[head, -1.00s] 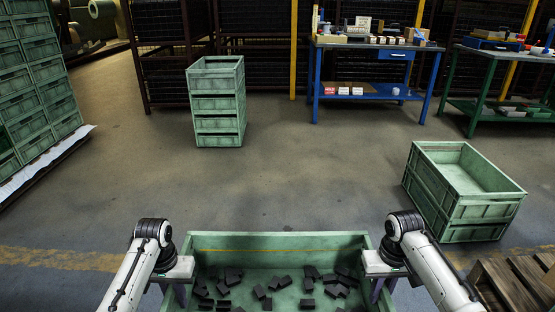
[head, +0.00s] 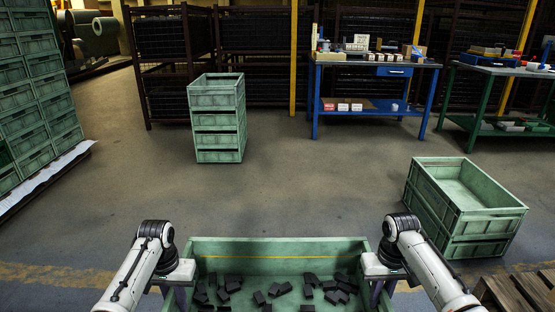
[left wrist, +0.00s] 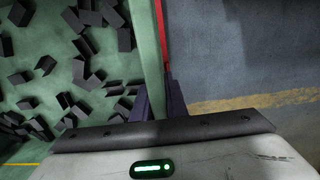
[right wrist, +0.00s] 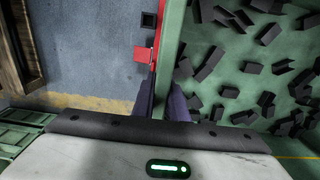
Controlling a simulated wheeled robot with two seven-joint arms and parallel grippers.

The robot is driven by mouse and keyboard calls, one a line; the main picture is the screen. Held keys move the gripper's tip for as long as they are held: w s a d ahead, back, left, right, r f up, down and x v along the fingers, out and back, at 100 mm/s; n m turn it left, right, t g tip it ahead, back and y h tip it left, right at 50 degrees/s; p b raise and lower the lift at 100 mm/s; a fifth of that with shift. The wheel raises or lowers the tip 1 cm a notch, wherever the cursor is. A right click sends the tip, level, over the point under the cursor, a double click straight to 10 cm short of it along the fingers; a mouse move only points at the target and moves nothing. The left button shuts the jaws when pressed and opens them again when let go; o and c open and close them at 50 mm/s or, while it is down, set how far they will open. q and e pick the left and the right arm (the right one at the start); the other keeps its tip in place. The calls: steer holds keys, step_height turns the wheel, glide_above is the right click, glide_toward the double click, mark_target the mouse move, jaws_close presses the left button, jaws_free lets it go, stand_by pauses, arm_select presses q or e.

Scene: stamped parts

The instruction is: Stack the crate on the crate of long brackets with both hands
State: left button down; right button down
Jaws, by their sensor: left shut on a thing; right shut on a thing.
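A green crate (head: 280,248) with small dark parts (head: 275,291) loose on its floor is held in front of me; its near side is cut off by the head view. My left gripper (head: 180,288) is shut on its left wall, which shows in the left wrist view (left wrist: 147,45). My right gripper (head: 376,288) is shut on its right wall, seen in the right wrist view (right wrist: 172,40). A green crate stack (head: 480,223) stands on the floor at the right, its open top looking empty. I cannot tell which crate holds long brackets.
A taller crate stack (head: 218,120) stands mid-floor at the back. More crates (head: 35,95) are stacked on a pallet at the left. A blue workbench (head: 375,72) and a green bench (head: 490,75) stand behind. A wooden pallet (head: 515,292) lies at lower right. The floor between is clear.

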arm_select(q)
steer(key=shift+w+r, duration=0.25)
steer(key=shift+w, duration=0.35)
arm_select(e)
steer(key=shift+w+r, duration=0.2)
steer(key=shift+w, duration=0.4)
arm_select(q)
steer(key=shift+w, duration=0.25)
arm_select(e)
steer(key=shift+w, duration=0.25)
arm_select(q)
steer(key=shift+s, duration=0.15)
arm_select(e)
steer(key=shift+s, duration=0.15)
